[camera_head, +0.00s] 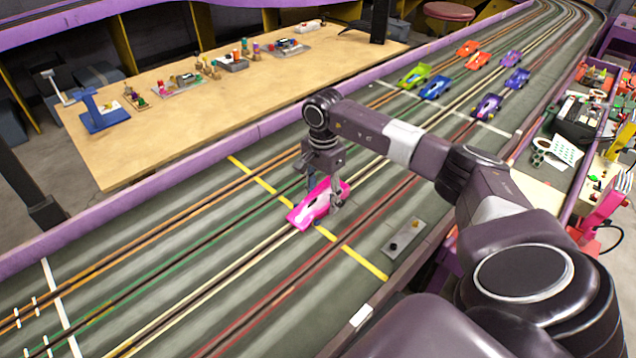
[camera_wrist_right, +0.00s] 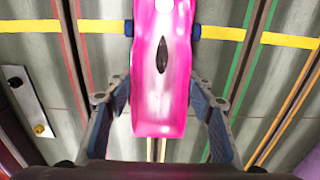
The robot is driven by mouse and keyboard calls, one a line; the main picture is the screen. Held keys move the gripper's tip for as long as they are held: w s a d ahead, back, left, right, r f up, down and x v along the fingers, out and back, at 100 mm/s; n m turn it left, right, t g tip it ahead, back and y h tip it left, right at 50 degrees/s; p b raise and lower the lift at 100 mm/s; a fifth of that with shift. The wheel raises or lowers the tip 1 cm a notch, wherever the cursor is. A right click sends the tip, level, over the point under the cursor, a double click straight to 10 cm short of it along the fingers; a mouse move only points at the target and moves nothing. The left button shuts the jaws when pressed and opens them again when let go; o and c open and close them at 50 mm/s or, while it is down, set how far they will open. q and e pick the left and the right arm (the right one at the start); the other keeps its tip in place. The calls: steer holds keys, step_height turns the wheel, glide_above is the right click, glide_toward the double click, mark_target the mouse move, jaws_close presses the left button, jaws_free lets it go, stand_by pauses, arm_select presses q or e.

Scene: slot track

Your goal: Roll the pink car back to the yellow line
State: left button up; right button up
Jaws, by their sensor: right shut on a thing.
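The pink car (camera_head: 309,211) with white markings sits on the grey track, on the pale yellow slot lane. The yellow line (camera_head: 362,262) crosses the track under the car's end that faces the lower left. In the right wrist view, the pink car (camera_wrist_right: 162,95) lies lengthwise, and its blue wheels at the far end are level with the yellow line (camera_wrist_right: 104,26). My right gripper (camera_head: 326,194) reaches down over the other end of the car. Its fingers (camera_wrist_right: 160,98) are shut on the car's two sides. My left gripper is not in view.
A lime car (camera_head: 414,77), a blue car (camera_head: 435,87) and several others stand farther up the track. A grey control plate (camera_head: 404,240) lies at the track's right edge. A white line (camera_head: 62,310) crosses the track at lower left. Purple walls edge the track.

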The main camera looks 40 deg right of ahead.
steer(key=shift+d, duration=0.2)
steer(key=shift+d, duration=0.25)
steer(key=shift+w+d+b, duration=0.2)
steer(key=shift+d+b, duration=0.4)
steer(key=shift+d, duration=1.15)
steer(key=shift+d, duration=0.1)
